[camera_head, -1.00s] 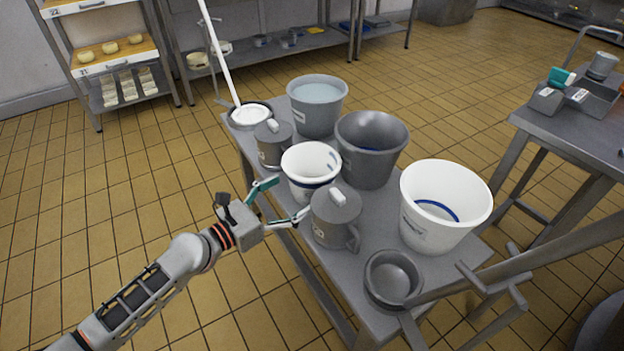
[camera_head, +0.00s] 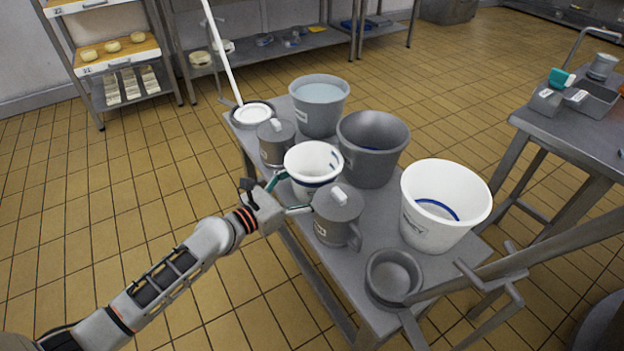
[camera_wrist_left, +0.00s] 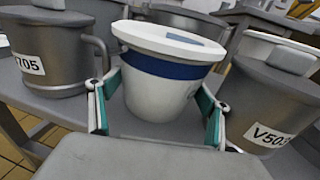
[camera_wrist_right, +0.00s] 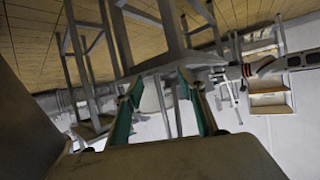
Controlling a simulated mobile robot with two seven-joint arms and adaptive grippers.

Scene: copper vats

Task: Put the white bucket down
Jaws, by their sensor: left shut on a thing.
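The small white bucket (camera_head: 308,176) with a blue band is among the vessels on the grey table (camera_head: 386,222). My left gripper (camera_head: 288,193) reaches in from the table's left edge and is shut on this bucket. In the left wrist view the green finger pads (camera_wrist_left: 157,105) are on both sides of the white bucket (camera_wrist_left: 160,92), which looks roughly upright. Its base is partly hidden, so I cannot tell whether it touches the table. A larger white bucket (camera_head: 430,225) stands apart at the right. My right gripper (camera_wrist_right: 160,105) is open and empty, away from the table.
Lidded grey jugs stand close on both sides, one behind (camera_head: 274,150) and one in front (camera_head: 335,228). A dark grey bucket (camera_head: 370,160) and a grey bucket of liquid (camera_head: 317,115) crowd the back. A small grey pan (camera_head: 392,288) is nearer. Bare tabletop is scarce.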

